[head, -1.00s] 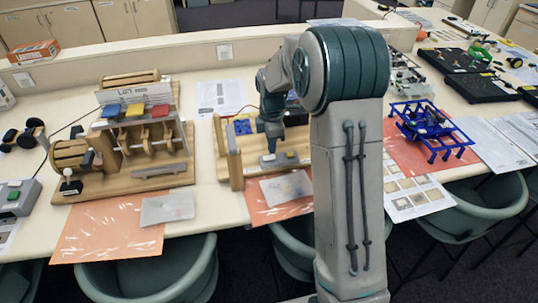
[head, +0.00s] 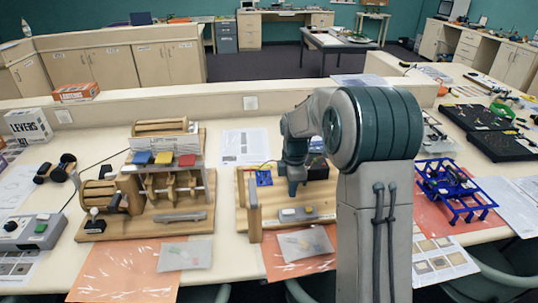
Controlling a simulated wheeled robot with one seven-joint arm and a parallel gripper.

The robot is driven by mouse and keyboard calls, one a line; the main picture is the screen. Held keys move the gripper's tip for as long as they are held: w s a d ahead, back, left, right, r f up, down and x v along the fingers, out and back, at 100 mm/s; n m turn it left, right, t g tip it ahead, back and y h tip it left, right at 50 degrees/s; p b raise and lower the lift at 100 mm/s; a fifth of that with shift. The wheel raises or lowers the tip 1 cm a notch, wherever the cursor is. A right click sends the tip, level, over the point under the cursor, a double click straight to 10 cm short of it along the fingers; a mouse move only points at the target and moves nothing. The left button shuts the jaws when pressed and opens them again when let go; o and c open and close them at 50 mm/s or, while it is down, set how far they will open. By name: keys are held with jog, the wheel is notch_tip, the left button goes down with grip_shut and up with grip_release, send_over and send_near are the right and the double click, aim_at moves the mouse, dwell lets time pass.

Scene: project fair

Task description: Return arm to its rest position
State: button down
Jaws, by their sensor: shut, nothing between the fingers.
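My arm stands in the right half of the head view, with its large teal shoulder joint nearest the camera. The forearm reaches down behind it over a wooden project (head: 252,222) on the table. My gripper (head: 293,190) points down over this wooden base, close above a small grey box with a white and a yellow button (head: 297,214). The gripper is shut and nothing shows in it. I cannot tell from this view whether the tips touch the box. My own arm hides part of the wooden project's right side.
A wooden lift model (head: 150,190) stands to the left on the long table. A control box (head: 28,232) is at far left. A blue frame model (head: 455,190) and black trays (head: 510,145) are at right. A low partition (head: 200,111) runs behind. Chairs stand at the front edge.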

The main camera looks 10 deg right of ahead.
jog(key=s+r+m+t, duration=0.2)
jog(key=s+r+m, duration=0.7)
jog(key=s, duration=0.4)
jog(key=s+r+m+t, duration=0.1)
jog(key=s+r+m, duration=0.1)
jog(key=s+m, duration=0.7)
jog(key=s, duration=0.6)
jog(key=shift+t, duration=0.4)
